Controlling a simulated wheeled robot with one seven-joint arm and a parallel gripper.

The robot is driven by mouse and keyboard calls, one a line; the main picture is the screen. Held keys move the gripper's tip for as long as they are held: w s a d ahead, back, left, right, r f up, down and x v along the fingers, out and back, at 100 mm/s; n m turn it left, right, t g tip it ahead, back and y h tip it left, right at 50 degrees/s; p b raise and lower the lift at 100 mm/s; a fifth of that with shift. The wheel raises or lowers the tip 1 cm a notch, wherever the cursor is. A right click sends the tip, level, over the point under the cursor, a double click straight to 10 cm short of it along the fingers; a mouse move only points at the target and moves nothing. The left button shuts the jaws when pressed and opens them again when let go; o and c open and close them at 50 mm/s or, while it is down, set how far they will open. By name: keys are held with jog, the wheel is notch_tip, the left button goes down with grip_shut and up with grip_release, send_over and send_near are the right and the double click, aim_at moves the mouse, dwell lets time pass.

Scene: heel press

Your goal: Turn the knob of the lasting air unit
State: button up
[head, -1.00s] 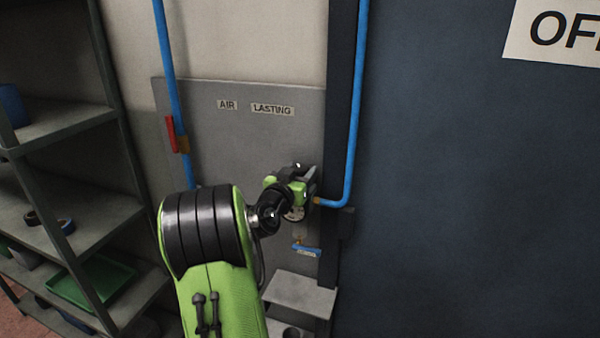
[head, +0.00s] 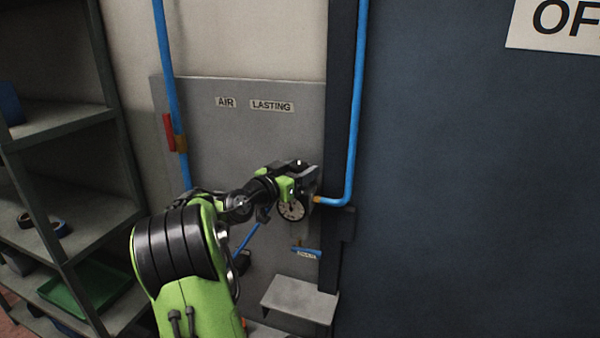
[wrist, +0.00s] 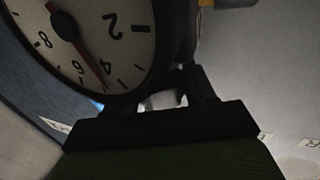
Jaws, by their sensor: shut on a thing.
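The lasting air unit is on the grey wall panel (head: 225,130), below the "LASTING" label (head: 272,106). Its round pressure gauge (head: 291,210) faces out just below my gripper (head: 302,178). In the wrist view the gauge (wrist: 95,40) fills the upper left, with a black hub and a red needle. My gripper (wrist: 185,85) is at the top of the unit, its jaws shut on the knob. The knob is mostly hidden by the jaws, and I cannot make out its angle.
A blue pipe (head: 357,110) runs down to the unit's right side. A blue-handled valve (head: 306,253) hangs below the gauge, above a small grey ledge (head: 298,297). Shelves (head: 70,120) stand at left. A wide dark blue surface (head: 450,200) is at right.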

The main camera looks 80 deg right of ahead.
jog(key=o, duration=0.9)
jog(key=shift+o, duration=0.2)
jog(key=b+v, duration=0.1)
jog(key=v, duration=1.5)
jog(key=shift+b, duration=0.4)
jog(key=shift+d, duration=0.1)
